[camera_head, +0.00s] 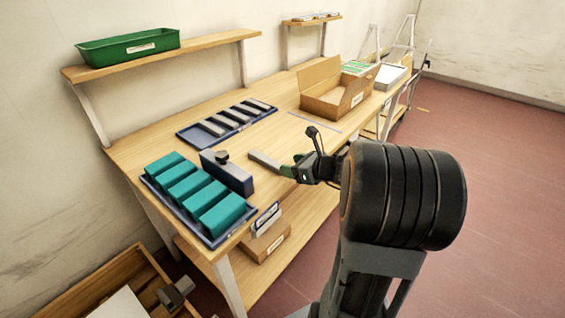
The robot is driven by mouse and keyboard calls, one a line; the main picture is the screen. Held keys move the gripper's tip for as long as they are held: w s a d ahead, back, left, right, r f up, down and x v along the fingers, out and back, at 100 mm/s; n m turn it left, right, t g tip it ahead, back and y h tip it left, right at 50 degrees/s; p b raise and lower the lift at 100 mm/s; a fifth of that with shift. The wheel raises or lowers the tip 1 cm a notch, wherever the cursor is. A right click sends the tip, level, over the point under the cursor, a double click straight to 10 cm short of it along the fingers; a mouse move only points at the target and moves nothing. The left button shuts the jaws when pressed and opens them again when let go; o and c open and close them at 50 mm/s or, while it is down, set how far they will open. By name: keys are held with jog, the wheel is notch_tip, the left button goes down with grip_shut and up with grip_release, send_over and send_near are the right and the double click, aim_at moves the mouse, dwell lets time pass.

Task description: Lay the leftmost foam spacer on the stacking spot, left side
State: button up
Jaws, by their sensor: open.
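Several teal blocks (192,187) lie in a row in a dark blue tray (150,186) at the table's near left. Several slim grey bars (228,122) lie side by side in another dark blue tray (184,137) further back. I cannot tell by sight which of these are the foam spacers. My gripper (286,172) is open over the table, to the right of the teal blocks. A loose grey bar (263,160) shows at its tip; whether they touch is unclear. A thin blue line (316,122) marks the tabletop; I cannot tell whether it belongs to the stacking spot.
A dark grey-blue block with a black knob (235,177) stands between the teal blocks and my gripper. An open cardboard box (325,104) stands at the back right. A green bin (128,46) sits on the wall shelf (205,52). Bare tabletop lies around the blue line.

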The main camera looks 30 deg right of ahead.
jog(key=v, duration=0.5)
jog(key=s+a+f+n+g+h, duration=0.1)
jog(key=s+a+n+g+h, duration=0.2)
jog(key=n, duration=1.2)
jog(key=s+a+f+n+g+h, duration=0.2)
jog(key=s+a+n+g, duration=0.4)
jog(key=n, duration=1)
jog(key=s+a, duration=0.3)
jog(key=a, duration=0.3)
jog(key=shift+h, duration=0.4)
jog(key=shift+r+p, duration=0.1)
jog(key=shift+p, duration=0.2)
notch_tip(320, 180, up, 12)
jog(key=p, duration=1)
jog(key=shift+s+p, duration=0.2)
jog(key=shift+p, duration=0.1)
jog(key=shift+a, duration=0.15)
